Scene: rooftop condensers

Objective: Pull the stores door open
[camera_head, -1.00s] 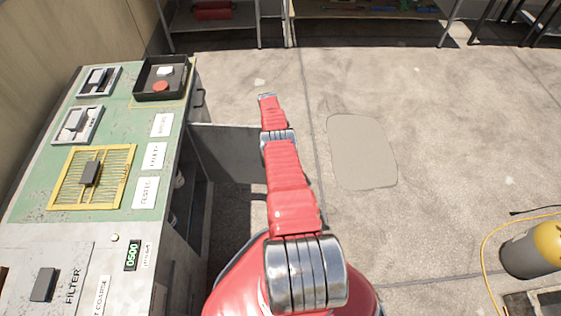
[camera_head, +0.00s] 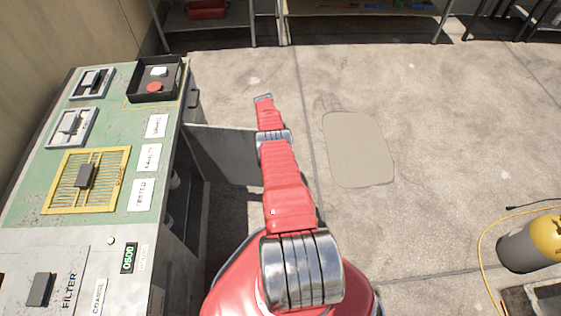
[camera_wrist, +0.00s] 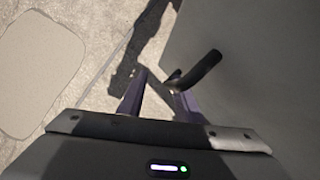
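The stores door is a grey panel (camera_head: 225,153) standing swung out from the side of the green-topped cabinet (camera_head: 120,200) in the head view. In the wrist view its flat face (camera_wrist: 270,60) fills the right side, with a black bar handle (camera_wrist: 197,72) sticking out from it. My gripper (camera_wrist: 155,82) is at the handle, its two fingers apart. The handle crosses in front of the right finger, which looks hooked behind it. I cannot tell whether they touch. In the head view my red arm hides the gripper and the handle.
Concrete floor with a smooth grey patch (camera_head: 358,149) lies open to the right. A yellow and grey cylinder (camera_head: 532,243) with a yellow hose is at the far right. Shelving (camera_head: 350,12) stands at the back.

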